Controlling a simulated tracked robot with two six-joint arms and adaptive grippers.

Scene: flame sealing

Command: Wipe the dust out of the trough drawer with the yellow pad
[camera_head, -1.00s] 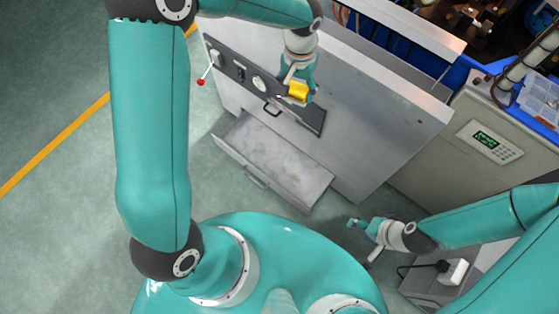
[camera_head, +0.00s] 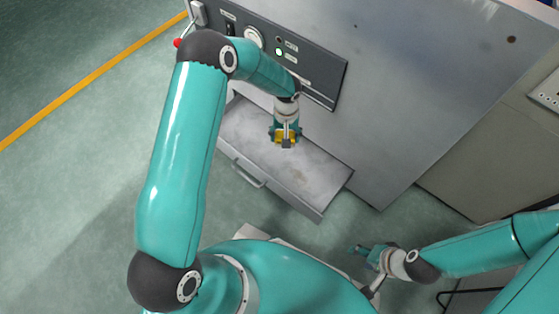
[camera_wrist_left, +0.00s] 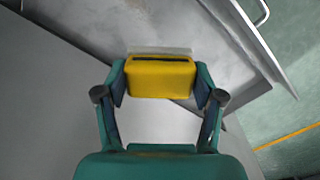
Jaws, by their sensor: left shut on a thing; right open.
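The trough drawer (camera_head: 325,177) is pulled out from the grey cabinet, with grey dusty smudges on its pale floor. My left gripper (camera_head: 286,138) is shut on the yellow pad (camera_head: 285,133) and points down over the drawer. The left wrist view shows the pad (camera_wrist_left: 160,78) between both fingers, with the drawer (camera_wrist_left: 225,80) beyond it. I cannot tell whether the pad touches the drawer floor. My right gripper (camera_head: 360,250) is open and empty, low to the right of the drawer, apart from it.
The cabinet (camera_head: 420,90) stands behind the drawer, with a dark control panel (camera_head: 320,75) and a red-knobbed lever (camera_head: 178,43). The drawer's handle (camera_head: 247,175) sticks out at its front. Green floor (camera_head: 80,200) with a yellow line is clear on the left.

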